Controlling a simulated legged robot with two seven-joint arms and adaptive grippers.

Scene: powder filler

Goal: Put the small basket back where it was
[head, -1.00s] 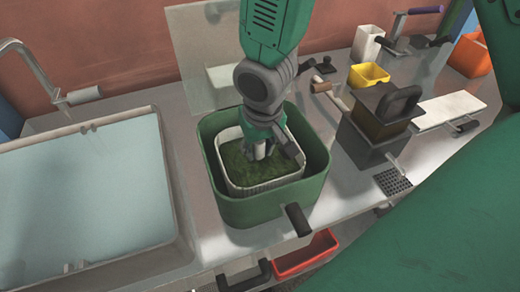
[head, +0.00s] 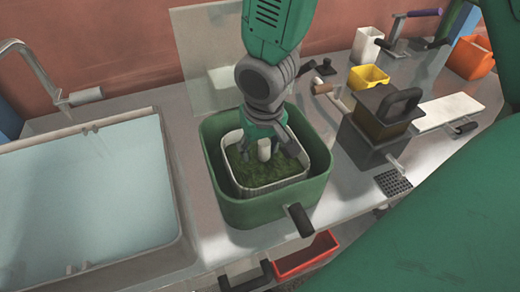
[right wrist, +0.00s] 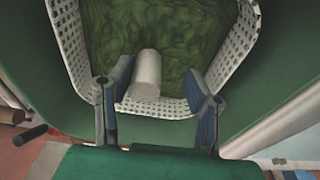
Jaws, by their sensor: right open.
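The small basket (head: 238,183) is white and perforated, holds green leafy matter and sits inside a larger green square bin (head: 270,213). A pale upright post (head: 264,150) stands in the basket. My right gripper (head: 272,146) reaches down over the basket with its fingers spread. In the right wrist view, the open fingers (right wrist: 160,98) stand either side of the post (right wrist: 146,75), apart from it, near the basket's perforated rim (right wrist: 75,45). Nothing is held. My left gripper is not in view.
A sink (head: 90,195) of pale blue water lies to the left. On the right stand a dark-handled press (head: 378,120), a yellow tub (head: 369,76), a white container (head: 367,45) and a white board (head: 450,110). A red drawer-like bin (head: 305,255) is below the counter's front edge.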

